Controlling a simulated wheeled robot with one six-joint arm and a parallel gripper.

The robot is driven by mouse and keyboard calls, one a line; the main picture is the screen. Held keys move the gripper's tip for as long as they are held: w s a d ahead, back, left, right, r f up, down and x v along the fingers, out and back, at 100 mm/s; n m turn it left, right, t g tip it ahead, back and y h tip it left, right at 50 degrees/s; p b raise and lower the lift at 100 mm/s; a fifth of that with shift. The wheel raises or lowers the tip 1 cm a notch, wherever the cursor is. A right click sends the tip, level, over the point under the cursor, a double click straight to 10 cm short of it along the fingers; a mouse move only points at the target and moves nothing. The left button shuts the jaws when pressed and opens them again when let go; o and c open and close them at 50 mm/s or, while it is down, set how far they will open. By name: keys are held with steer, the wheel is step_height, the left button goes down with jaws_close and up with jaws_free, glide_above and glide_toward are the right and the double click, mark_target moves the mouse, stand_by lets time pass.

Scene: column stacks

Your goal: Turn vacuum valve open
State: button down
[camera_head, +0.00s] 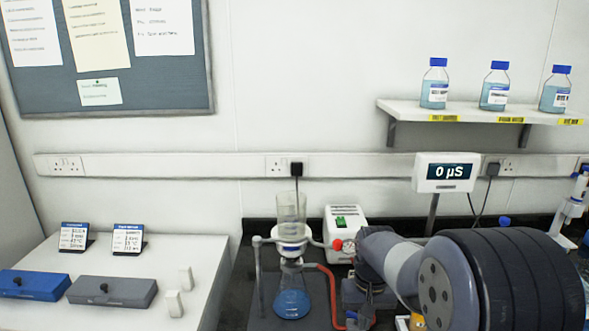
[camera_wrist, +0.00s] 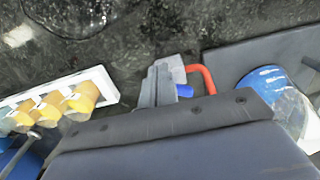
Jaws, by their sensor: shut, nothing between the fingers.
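My gripper (camera_wrist: 157,86) is shut and empty, pointing down over the dark bench in the wrist view. In the head view my gripper (camera_head: 364,302) is low, right of the filter flask. Just beyond the fingertips in the wrist view is a light grey block (camera_wrist: 172,68), with a small blue part (camera_wrist: 185,91), perhaps the valve handle, close to the fingers. I cannot tell whether they touch. A red hose (camera_wrist: 207,78) runs beside it. In the head view the red hose (camera_head: 331,285) leaves the flask (camera_head: 291,302); the valve is hidden or unclear there.
A white pump box (camera_head: 345,222) with a green switch stands behind my arm. A glass funnel (camera_head: 291,210) stands above the flask. A white rack (camera_wrist: 110,82) with yellow pieces lies left in the wrist view. The meter (camera_head: 444,172) stands behind my arm.

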steer(key=shift+s, duration=0.15)
stand_by(0.3)
steer(key=shift+s+d, duration=0.1)
steer(key=shift+s, duration=0.15)
step_height(320, 180, up, 6)
steer(key=p, duration=0.5)
